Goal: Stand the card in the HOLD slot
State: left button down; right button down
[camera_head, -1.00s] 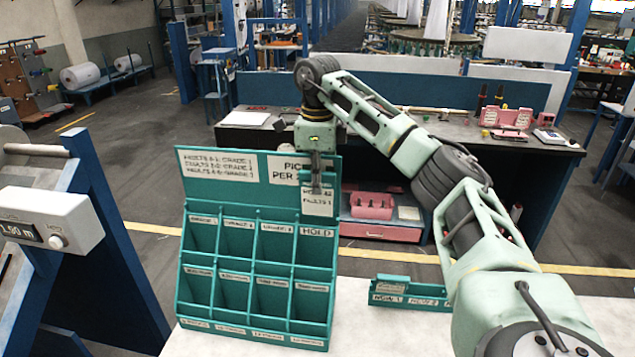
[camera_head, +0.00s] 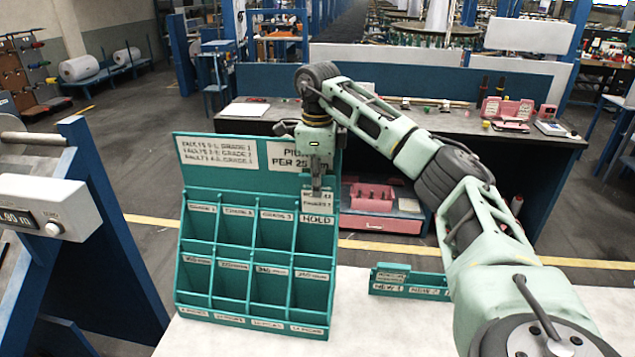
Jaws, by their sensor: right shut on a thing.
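My right gripper (camera_head: 316,186) points down in front of the rack's upper right and is shut on a small pale card (camera_head: 318,204). The card is upright, its top hidden by the fingers; printed text shows on it. The teal sorting rack (camera_head: 213,310) stands on the white table, with two rows of compartments. The HOLD slot (camera_head: 317,219) is the upper right compartment. The card is just above the HOLD label, its lower edge meeting the label in the picture; I cannot tell whether it is inside the slot. My left gripper is not in view.
A low teal holder (camera_head: 410,281) with labels stands right of the rack on the white table (camera_head: 375,330). A blue-framed machine (camera_head: 115,240) stands at left. Table room lies between rack and holder.

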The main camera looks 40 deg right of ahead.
jog(key=c, duration=1.7)
grip_release()
jog(key=shift+c, duration=0.2)
notch_tip(320, 180, up, 12)
jog(key=shift+r, duration=0.1)
